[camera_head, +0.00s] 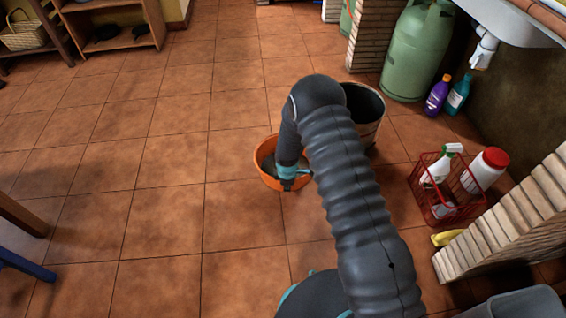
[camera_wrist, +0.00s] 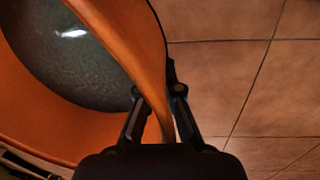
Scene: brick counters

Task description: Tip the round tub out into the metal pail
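The round tub (camera_head: 261,163) is a shallow orange basin on the tiled floor, and it fills the left of the wrist view (camera_wrist: 50,133). Dark, shiny liquid (camera_wrist: 65,55) lies in it. My gripper (camera_wrist: 156,98) has one finger inside the tub's wall and one outside, and the fingers look closed on the rim. In the head view my gripper (camera_head: 288,184) points down at the tub, and my arm hides the tub's right side. The metal pail (camera_head: 371,129) stands just behind and right of the tub, its dark mouth upward, partly hidden by my arm.
A green gas cylinder (camera_head: 415,55) and purple (camera_head: 437,97) and teal (camera_head: 457,96) bottles stand behind the pail.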

